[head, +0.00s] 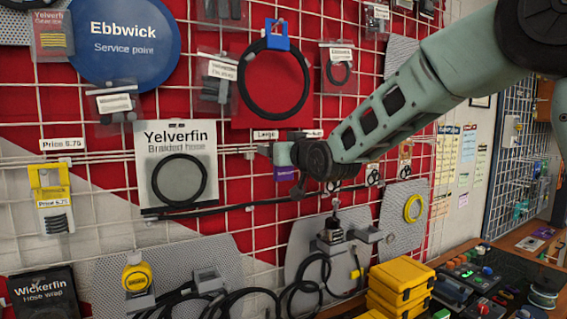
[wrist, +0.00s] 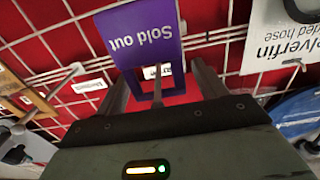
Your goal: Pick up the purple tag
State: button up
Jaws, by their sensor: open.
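The purple tag (wrist: 138,38) reads "Sold out" and hangs on the red wire-grid wall; its lettering is upside down in the wrist view. My gripper (wrist: 159,75) is open, with one finger on each side of the tag's narrower end. I see no finger closed on the tag. In the head view only a small patch of the purple tag (head: 284,173) shows, just below the end of my arm, which covers much of that area.
The Yelverfin braided hose pack (head: 177,170) hangs close to the left of my gripper. A blue clip (head: 277,36) and a large black hose ring (head: 274,78) hang above. Hooks and price labels surround the tag. Yellow cases (head: 402,280) stand on the bench at lower right.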

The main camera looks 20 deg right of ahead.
jog(key=c, duration=1.1)
jog(key=shift+o, duration=0.2)
jog(key=shift+r+b, duration=0.4)
jog(key=shift+b, duration=0.2)
jog(key=shift+s+r+b, duration=0.15)
jog(key=shift+r+b, duration=0.15)
jog(key=shift+b, duration=0.05)
jog(key=s+d+b, duration=0.1)
jog(key=s, duration=0.7)
jog(key=s+d+b, duration=0.2)
jog(key=s, duration=0.7)
jog(key=shift+s+d, duration=0.15)
jog(key=shift+d, duration=0.1)
